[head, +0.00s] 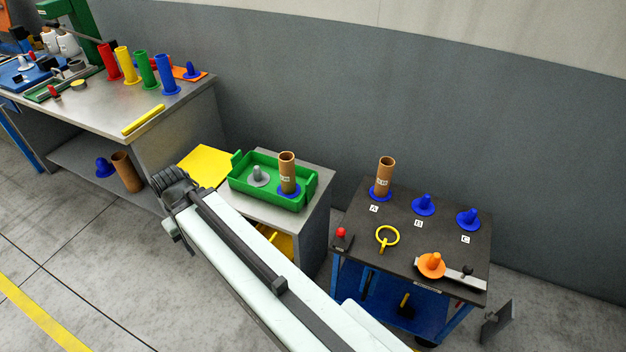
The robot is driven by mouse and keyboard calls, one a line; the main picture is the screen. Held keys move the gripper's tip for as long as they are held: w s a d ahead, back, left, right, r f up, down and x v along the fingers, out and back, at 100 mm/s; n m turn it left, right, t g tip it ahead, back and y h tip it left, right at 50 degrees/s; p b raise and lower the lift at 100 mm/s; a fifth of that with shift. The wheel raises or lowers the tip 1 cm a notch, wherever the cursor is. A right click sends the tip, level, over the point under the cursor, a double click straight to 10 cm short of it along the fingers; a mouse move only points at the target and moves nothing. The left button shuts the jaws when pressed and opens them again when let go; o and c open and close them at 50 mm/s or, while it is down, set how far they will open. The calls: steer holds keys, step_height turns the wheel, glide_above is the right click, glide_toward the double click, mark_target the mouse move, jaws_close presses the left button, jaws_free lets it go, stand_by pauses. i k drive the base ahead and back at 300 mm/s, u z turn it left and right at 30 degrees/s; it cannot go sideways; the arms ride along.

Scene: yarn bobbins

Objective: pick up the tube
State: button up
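Several brown cardboard tubes are in the head view. One tube (288,173) stands upright on a blue base in the green tray (240,185), on the small grey cabinet. Another tube (385,176) stands upright on the blue peg base at label A on the dark cart. A third tube (127,172) leans on the lower shelf of the workbench at left. My arm reaches from the bottom right up to the left, and my gripper (174,208) is at its far end, left of the green tray. Its fingers cannot be made out, and no tube is seen at it.
The workbench (90,110) holds red, yellow, green and blue tubes. A grey peg (258,176) stands in the tray.

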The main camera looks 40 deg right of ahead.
mark_target(287, 159)
steer(key=u, duration=0.2)
steer(key=i, duration=1.15)
steer(key=z, duration=0.1)
